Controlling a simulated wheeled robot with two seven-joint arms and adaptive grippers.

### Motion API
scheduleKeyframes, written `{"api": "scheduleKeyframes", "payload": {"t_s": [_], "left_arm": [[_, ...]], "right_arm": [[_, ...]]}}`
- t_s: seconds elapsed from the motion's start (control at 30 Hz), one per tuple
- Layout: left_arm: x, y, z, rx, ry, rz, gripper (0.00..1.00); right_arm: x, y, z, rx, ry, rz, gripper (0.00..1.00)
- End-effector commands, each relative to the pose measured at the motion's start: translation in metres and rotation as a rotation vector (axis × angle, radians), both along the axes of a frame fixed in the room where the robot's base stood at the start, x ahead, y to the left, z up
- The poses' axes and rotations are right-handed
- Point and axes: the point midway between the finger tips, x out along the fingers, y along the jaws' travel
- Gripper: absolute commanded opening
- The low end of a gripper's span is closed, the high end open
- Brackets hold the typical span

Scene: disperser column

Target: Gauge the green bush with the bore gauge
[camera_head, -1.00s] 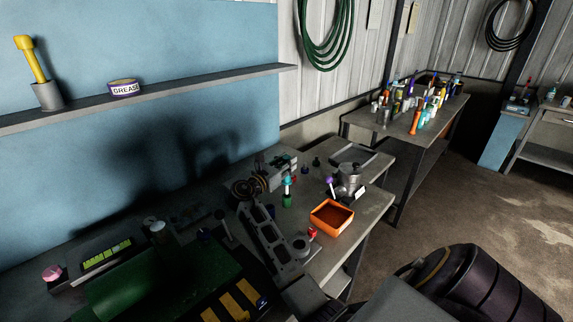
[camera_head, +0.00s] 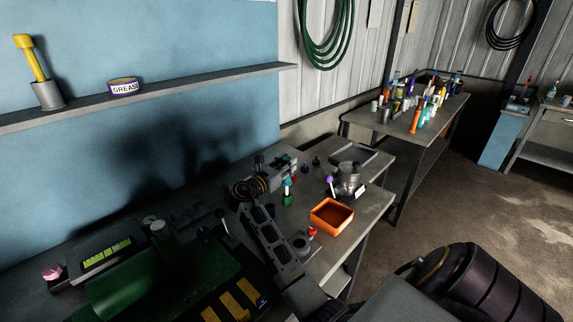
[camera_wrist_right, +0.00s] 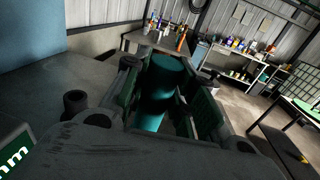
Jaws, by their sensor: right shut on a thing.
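My right gripper (camera_wrist_right: 165,105) is shut on a teal cylinder (camera_wrist_right: 152,108) in the right wrist view. The cylinder stands between the dark fingers, and its lower end is hidden by the gripper body. I cannot tell for sure that it is the bore gauge. In the head view a small green piece (camera_head: 287,200), possibly the green bush, stands on the workbench with a teal part (camera_head: 287,182) above it. My left gripper is not in view.
An orange tray (camera_head: 331,216) stands at the workbench's right edge. A metal pot (camera_head: 349,177) and a purple-knobbed piece (camera_head: 329,181) stand behind. A display (camera_head: 106,253) is at the left. A shelf (camera_head: 190,92) crosses the blue wall.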

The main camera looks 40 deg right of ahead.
Motion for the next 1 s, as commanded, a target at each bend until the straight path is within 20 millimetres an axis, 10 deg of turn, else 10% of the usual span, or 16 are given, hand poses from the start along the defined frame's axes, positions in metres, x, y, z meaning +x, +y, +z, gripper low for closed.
{"api": "scheduleKeyframes", "payload": {"t_s": [1.0], "left_arm": [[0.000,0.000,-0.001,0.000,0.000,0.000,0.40]], "right_arm": [[0.000,0.000,-0.012,-0.001,0.000,0.000,0.02]]}}
